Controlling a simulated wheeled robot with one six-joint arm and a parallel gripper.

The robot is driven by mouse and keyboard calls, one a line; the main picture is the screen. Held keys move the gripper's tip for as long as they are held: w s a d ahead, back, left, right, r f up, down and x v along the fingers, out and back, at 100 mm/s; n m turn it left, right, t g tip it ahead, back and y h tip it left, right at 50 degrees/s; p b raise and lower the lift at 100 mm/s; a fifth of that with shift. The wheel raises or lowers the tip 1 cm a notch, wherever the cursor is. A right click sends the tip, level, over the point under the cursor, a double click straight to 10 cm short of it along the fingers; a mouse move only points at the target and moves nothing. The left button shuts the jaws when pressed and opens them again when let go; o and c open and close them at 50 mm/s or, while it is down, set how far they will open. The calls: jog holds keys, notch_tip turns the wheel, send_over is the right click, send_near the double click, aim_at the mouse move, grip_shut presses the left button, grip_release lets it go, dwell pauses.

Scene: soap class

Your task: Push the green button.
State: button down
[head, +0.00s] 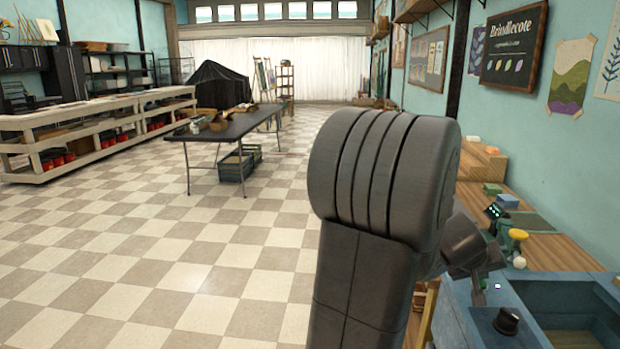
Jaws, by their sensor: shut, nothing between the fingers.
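A small dark device (494,212) with a lit green spot stands on the wooden counter at the right. The spot is too small for me to tell whether it is the green button. My gripper (479,291) is partly hidden behind my own arm, which fills the middle right of the view. Its visible end points down over the blue unit, nearer to me than the device and below it in the picture. It looks shut and holds nothing that I can see.
The blue unit (581,291) has a basin and a black knob (507,321). A yellow-topped item (518,235), a blue block (507,201) and a green block (492,189) are near the device. A dark folding table (232,126) stands further back. The checkered floor at left is clear.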

jog(key=shift+f, duration=0.1)
jog(key=shift+f+b, duration=0.4)
jog(key=shift+b, duration=0.25)
jog(key=shift+r, duration=0.45)
jog(key=shift+p, duration=0.3)
notch_tip(320, 180, up, 6)
jog(key=p, duration=0.5)
